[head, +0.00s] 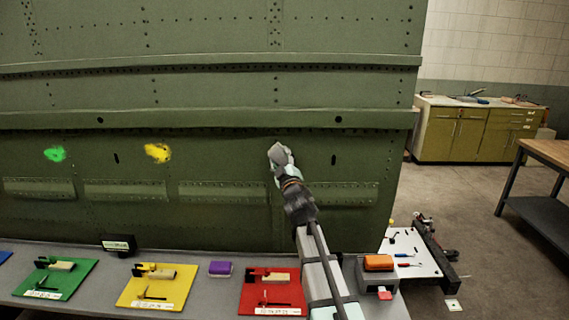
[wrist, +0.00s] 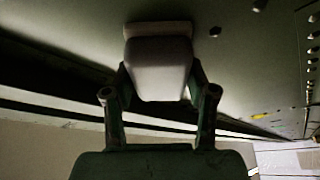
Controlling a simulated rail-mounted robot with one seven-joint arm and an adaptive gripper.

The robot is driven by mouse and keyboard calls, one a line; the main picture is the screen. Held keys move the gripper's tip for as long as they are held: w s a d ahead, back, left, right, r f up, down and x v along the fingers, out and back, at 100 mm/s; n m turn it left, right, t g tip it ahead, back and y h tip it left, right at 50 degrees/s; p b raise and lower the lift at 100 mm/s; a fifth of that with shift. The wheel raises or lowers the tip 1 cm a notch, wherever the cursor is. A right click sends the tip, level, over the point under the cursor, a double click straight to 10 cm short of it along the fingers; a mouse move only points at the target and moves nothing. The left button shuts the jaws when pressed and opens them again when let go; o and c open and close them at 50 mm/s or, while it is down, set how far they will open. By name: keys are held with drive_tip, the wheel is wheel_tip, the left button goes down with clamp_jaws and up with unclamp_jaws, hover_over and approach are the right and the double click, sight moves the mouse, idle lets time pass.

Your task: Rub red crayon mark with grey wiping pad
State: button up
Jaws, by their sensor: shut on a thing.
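My gripper (head: 284,170) is shut on a grey wiping pad (head: 278,153) in front of the green riveted fuselage panel (head: 225,150). In the wrist view the pad (wrist: 160,68) is between the two fingers, with its far edge at or very close to the panel. I cannot tell whether it touches. No red crayon mark can be made out in the head view; the pad and my gripper cover part of the panel there. A yellow mark (head: 158,153) and a green mark (head: 55,153) show on the panel to the left of my gripper.
A grey bench below the panel holds a green board (head: 55,279), a yellow board (head: 157,287), a red board (head: 272,292) and a purple block (head: 220,268). An orange block (head: 378,262) sits on a grey stand at right. Raised ribs cross the panel.

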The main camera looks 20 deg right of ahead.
sight(272, 160)
drive_tip(key=shift+w+a+f+b, duration=0.1)
drive_tip(key=shift+w+a+b, duration=0.15)
drive_tip(key=shift+a+b, duration=0.5)
drive_tip(key=shift+w+a+f+b, duration=0.15)
drive_tip(key=shift+a+b, duration=0.3)
drive_tip(key=shift+b, duration=0.45)
drive_tip(key=shift+w+a+r+b, duration=0.15)
drive_tip(key=shift+a+r+b, duration=0.1)
drive_tip(key=shift+a+b, duration=0.2)
drive_tip(key=a+b, duration=0.2)
drive_tip(key=b, duration=0.1)
drive_tip(key=shift+w+f+b, duration=0.2)
drive_tip(key=shift+w+b, duration=0.1)
drive_tip(key=shift+w+a+r+b, duration=0.15)
drive_tip(key=shift+a+b, duration=0.55)
drive_tip(key=shift+b, duration=0.25)
drive_tip(key=s+a+b, duration=0.1)
drive_tip(key=s, duration=0.4)
drive_tip(key=shift+s+a, duration=0.35)
drive_tip(key=shift+s, duration=0.05)
drive_tip(key=shift+s, duration=0.1)
drive_tip(key=shift+s+a+b, duration=0.2)
drive_tip(key=shift+s+b, duration=0.05)
drive_tip(key=shift+s, duration=0.45)
drive_tip(key=shift+s+a+b, duration=0.2)
drive_tip(key=shift+s+b, duration=0.05)
drive_tip(key=shift+s, duration=0.4)
